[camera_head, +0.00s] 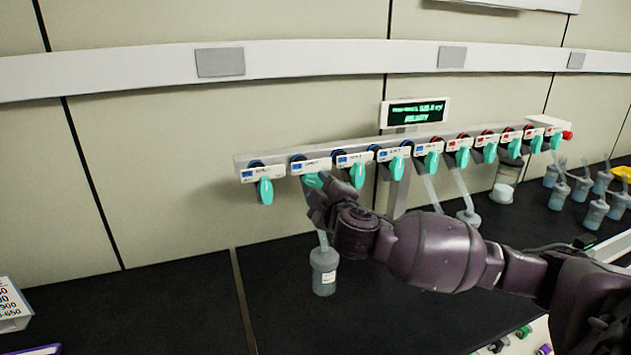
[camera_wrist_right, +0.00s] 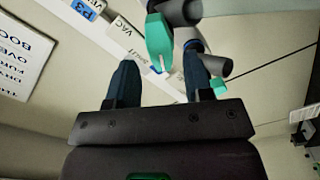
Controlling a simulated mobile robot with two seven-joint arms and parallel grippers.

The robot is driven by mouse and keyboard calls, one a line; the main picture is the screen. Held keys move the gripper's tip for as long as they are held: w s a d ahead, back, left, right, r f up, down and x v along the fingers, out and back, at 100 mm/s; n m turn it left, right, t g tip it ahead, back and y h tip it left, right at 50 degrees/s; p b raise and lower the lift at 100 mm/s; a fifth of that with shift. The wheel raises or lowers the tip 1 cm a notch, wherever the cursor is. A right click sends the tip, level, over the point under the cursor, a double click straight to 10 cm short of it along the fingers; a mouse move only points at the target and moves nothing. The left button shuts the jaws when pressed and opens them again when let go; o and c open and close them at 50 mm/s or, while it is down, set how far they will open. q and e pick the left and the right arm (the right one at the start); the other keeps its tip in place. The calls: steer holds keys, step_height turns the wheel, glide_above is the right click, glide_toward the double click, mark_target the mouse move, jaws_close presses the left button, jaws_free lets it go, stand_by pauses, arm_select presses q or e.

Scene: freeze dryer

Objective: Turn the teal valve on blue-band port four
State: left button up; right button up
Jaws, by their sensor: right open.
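A row of teal valves hangs on the white rail. Counting from the left along the blue-marked plates, the fourth teal valve (camera_head: 397,165) points down, with no gripper at it. My right gripper (camera_head: 318,190) is at the second teal valve from the left, partly hiding it. In the wrist view, my right gripper (camera_wrist_right: 161,66) is open, with a teal handle (camera_wrist_right: 160,38) between and just beyond its fingers. Contact cannot be told. An upside-down P3 label (camera_wrist_right: 84,9) shows left of that handle. My left gripper is not in view.
A grey-capped flask (camera_head: 324,271) hangs below my right gripper. More flasks (camera_head: 595,213) stand at the right on the dark bench. A green-lit display (camera_head: 416,112) sits above the rail (camera_head: 243,162). The bench at left (camera_head: 170,300) is mostly clear.

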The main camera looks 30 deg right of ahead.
mark_target(315, 181)
steer(key=shift+x, duration=1.4)
steer(key=shift+a, duration=0.1)
jaws_close()
